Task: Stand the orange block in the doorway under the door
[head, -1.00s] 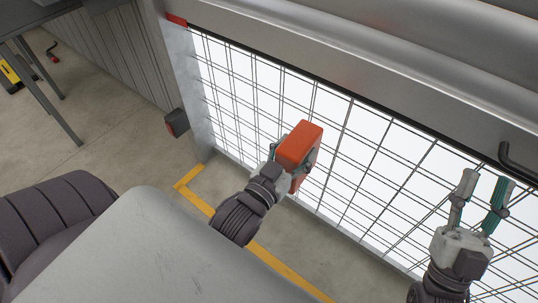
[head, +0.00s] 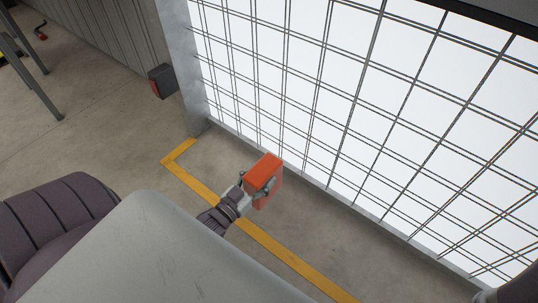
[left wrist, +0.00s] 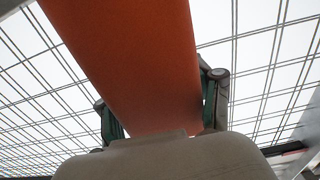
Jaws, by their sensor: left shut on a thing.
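The orange block (head: 264,172) is in my left gripper (head: 258,190), in front of the doorway. It also fills the upper middle of the left wrist view (left wrist: 130,60), where green-padded fingers (left wrist: 160,110) close on its two sides. In the head view it looks raised above the floor, inside the yellow line; its exact height I cannot tell. The dark lower edge of the door (head: 490,14) shows at the top right, well above the floor. Only a dark part of my right arm shows at the bottom right corner; its fingers are out of sight.
A wire mesh (head: 345,95) with bright white behind it spans the doorway, above a grey sill (head: 370,217). A yellow floor line (head: 285,255) runs in front. A metal post (head: 185,75) and a dark box (head: 162,81) stand left. Bare floor lies between line and sill.

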